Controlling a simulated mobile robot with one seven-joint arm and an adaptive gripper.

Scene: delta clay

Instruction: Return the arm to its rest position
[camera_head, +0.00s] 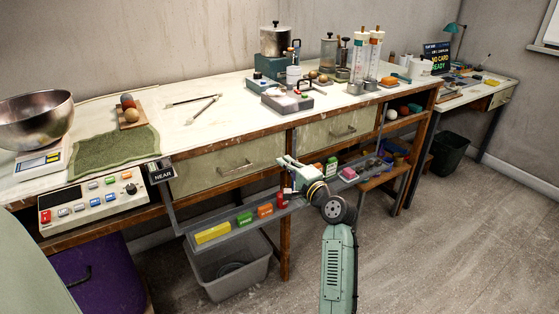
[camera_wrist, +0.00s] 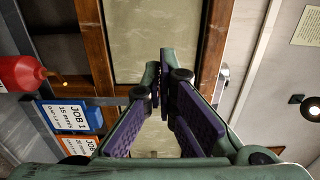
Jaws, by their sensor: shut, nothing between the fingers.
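My gripper (camera_head: 284,160) is out in front of the long workbench (camera_head: 215,107), near the wooden post between its two drawers. My green arm rises from the bottom of the head view to it. In the wrist view my gripper (camera_wrist: 160,72) has its purple-padded fingers together at the tips, with nothing held between them. A drawer front (camera_wrist: 140,40) in a brown wooden frame lies beyond the fingers.
A grey rail shelf (camera_head: 220,240) below the drawers holds coloured cards and a red bottle (camera_wrist: 18,73), close beside my gripper. A grey bin (camera_head: 238,278) stands under it. The floor (camera_head: 440,245) at right is clear. The benchtop holds a scale, pots and jars.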

